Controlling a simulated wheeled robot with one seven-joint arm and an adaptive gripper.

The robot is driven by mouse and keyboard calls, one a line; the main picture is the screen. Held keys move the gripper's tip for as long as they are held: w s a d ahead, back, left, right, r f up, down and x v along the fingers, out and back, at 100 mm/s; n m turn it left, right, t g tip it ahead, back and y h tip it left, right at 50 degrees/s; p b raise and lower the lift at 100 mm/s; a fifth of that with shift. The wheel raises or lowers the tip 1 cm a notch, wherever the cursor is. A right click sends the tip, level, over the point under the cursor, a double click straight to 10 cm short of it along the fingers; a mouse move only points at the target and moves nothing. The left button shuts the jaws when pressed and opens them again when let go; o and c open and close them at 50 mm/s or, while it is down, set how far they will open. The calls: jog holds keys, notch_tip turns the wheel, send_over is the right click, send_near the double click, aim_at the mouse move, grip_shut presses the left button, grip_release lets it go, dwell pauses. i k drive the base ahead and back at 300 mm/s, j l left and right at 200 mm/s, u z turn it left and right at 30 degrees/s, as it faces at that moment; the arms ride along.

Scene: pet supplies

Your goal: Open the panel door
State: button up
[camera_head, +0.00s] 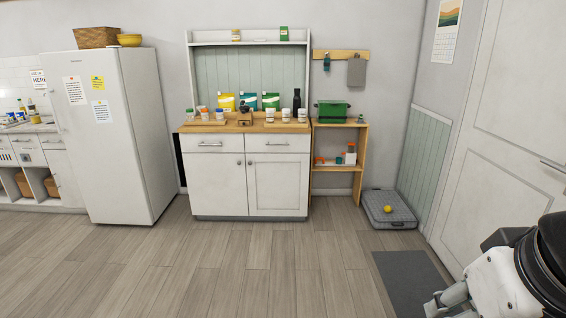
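A white panel door (511,128) stands in the right wall, seen at a slant and cut off by the right edge of the view. Its metal lever handle (553,166) sticks out near the right edge. The door looks shut against the wall. Part of my own arm, white, grey and black, fills the lower right corner and covers the lower part of the door.
A dark grey mat (412,284) lies on the floor by the door. A white cabinet (248,178), a wooden shelf (338,190) and a fridge (118,140) line the back. The middle floor is clear.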

aim_at(278, 183)
jog(key=i+u, duration=0.3)
jog(key=i, duration=2.25)
jog(key=i+j+z, duration=0.1)
jog(key=i, duration=0.6)
jog(key=i+j+z, duration=0.1)
jog(key=i, duration=0.65)
